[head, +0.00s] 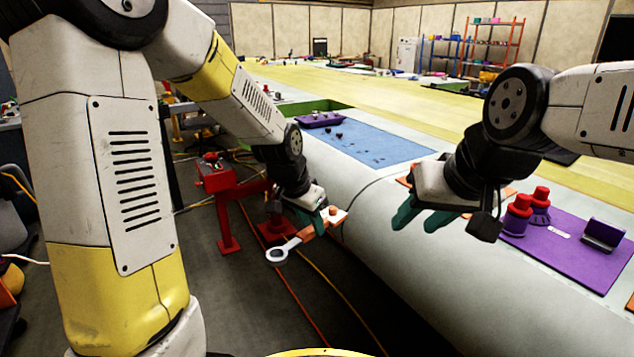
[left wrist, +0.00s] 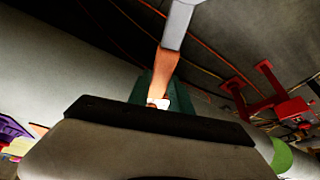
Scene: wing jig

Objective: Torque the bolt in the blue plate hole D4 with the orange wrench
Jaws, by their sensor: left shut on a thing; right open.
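The orange wrench (head: 302,238) hangs in front of the wing's rounded edge, its pale ring end toward the lower left. My left gripper (head: 322,222) is shut on it. In the left wrist view the orange wrench (left wrist: 163,72) runs up from the green fingers, its grey end at the top edge. The blue plate (head: 385,147) lies on the wing beyond both grippers, with several small dark bolts or holes on it. I cannot tell which hole is D4. My right gripper (head: 424,214) is open and empty over the wing's near edge, right of the wrench.
A purple mat (head: 572,246) at the right holds red-capped items and a dark box. A red stand (head: 222,180) and floor cables are left of the wing. Orange pieces lie partly hidden behind my right gripper.

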